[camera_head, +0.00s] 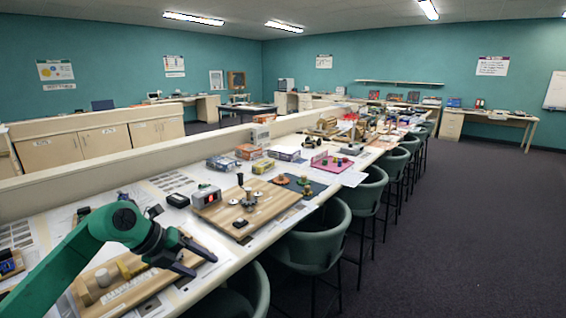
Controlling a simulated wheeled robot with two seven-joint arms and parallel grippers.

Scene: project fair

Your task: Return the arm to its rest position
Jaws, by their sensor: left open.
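My left arm (75,255) is green and comes in from the lower left. It reaches over the near end of the long bench (240,246). My left gripper (204,264) is dark, open, and points right, with nothing seen between its fingers. It is over or just beside the right edge of a wooden board (150,287) that bears a wooden cylinder and a yellowish piece. The arm and gripper hide part of this board. I cannot tell the gripper's exact height above it. My right gripper is not in view.
A second wooden board (262,212) with metal parts lies ahead on the bench, beside a grey box with a red display (206,196). Small boxes (222,162) stand behind. Green chairs (318,240) line the bench's right side. Dark open floor (470,230) lies at right.

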